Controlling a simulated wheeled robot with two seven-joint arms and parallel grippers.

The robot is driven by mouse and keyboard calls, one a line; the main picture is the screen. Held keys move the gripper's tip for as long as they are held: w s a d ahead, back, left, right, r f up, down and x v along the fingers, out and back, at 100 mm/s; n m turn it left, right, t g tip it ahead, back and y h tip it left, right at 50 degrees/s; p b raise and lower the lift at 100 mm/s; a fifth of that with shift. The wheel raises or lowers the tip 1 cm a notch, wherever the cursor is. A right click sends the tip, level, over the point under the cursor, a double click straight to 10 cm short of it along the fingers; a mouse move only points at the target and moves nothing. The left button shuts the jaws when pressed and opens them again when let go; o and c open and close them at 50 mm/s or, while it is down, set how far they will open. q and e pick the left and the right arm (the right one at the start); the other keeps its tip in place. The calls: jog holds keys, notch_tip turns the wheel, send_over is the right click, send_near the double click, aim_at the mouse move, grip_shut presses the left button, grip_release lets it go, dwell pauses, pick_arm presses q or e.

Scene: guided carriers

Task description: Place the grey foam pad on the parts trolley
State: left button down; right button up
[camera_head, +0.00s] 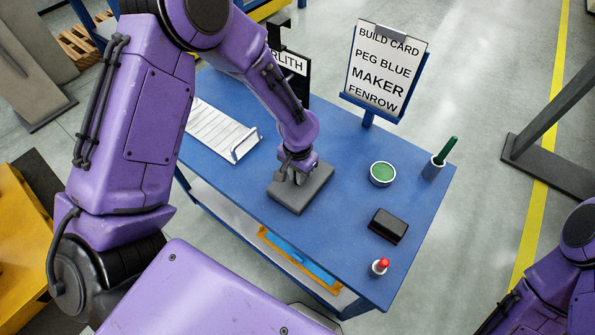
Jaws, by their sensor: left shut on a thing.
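The grey foam pad (301,196) is a flat dark square at the middle of the blue top of the parts trolley (335,235). My left gripper (296,177) points down onto the pad and is shut on it; the fingertips are partly hidden by the wrist. The pad looks level and at or very near the trolley top; whether it touches the top I cannot tell. My right gripper is not in view; only part of my right arm shows at the lower right.
Around the pad stand a white ridged rack (215,130), a green-topped round tin (382,173), a black block (388,226), a red-knobbed piece (380,267), a cup with a green stick (434,167) and a build card stand (385,70). A dark sign (296,75) stands behind.

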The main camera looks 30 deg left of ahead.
pick_arm(q)
jog(key=c, duration=1.1)
grip_release()
jog(key=shift+d+f, duration=0.1)
jog(key=shift+c, duration=0.2)
jog(key=shift+r, duration=0.25)
notch_tip(320, 180, up, 12)
jog(key=b, duration=0.1)
jog(key=shift+b, duration=0.3)
jog(key=shift+f, duration=0.1)
